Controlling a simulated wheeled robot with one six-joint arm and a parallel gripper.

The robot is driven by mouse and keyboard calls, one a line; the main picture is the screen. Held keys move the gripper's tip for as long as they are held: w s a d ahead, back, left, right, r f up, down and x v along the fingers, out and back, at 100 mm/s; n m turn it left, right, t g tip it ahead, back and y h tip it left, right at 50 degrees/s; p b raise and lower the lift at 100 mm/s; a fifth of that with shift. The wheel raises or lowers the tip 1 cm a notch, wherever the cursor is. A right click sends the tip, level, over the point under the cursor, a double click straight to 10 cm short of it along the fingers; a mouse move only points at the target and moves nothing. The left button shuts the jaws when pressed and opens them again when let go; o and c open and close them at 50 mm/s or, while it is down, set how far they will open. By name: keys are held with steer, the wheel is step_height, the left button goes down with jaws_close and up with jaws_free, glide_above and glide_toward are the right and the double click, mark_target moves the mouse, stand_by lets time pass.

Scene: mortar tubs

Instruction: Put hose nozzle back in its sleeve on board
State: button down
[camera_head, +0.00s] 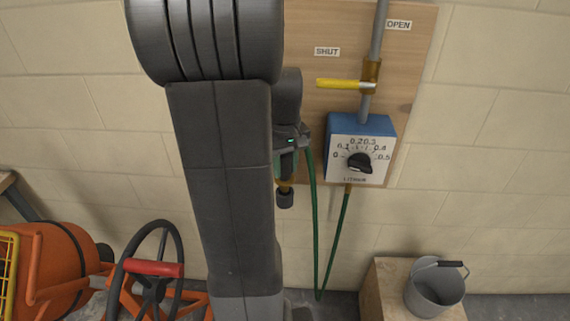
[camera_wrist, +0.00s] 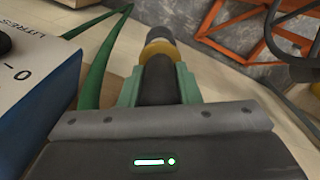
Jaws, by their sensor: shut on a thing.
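My gripper (camera_wrist: 157,80) is shut on the hose nozzle (camera_wrist: 160,42), which shows a dark body, a brass-coloured collar and a dark tip between greenish jaw pads. In the head view the nozzle (camera_head: 285,198) points down beside my arm, which partly hides it and my gripper. The wooden board (camera_head: 330,25) is on the block wall behind. The sleeve cannot be made out in either view; my arm covers the board's left part. A green hose (camera_head: 313,220) hangs in a loop below the board.
A blue-sided dial box (camera_head: 337,165) is right of my gripper, with a yellow lever (camera_head: 340,84) above it. Below are a grey bucket (camera_head: 436,290) on a wooden block (camera_head: 378,290), an orange mixer (camera_head: 55,262) and a handwheel (camera_head: 150,265). The wall right of the board is bare.

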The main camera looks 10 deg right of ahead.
mark_target(285, 176)
steer(key=shift+f, duration=0.25)
steer(key=shift+f+b, duration=0.7)
steer(key=shift+f, duration=0.05)
steer(key=shift+f, duration=0.3)
stand_by(0.4)
steer(key=shift+f+b, duration=0.4)
steer(key=shift+b, duration=0.05)
steer(key=shift+f, duration=0.1)
steer(key=c, duration=1)
jaws_free()
step_height(285, 176, up, 14)
steer(key=shift+f, duration=0.1)
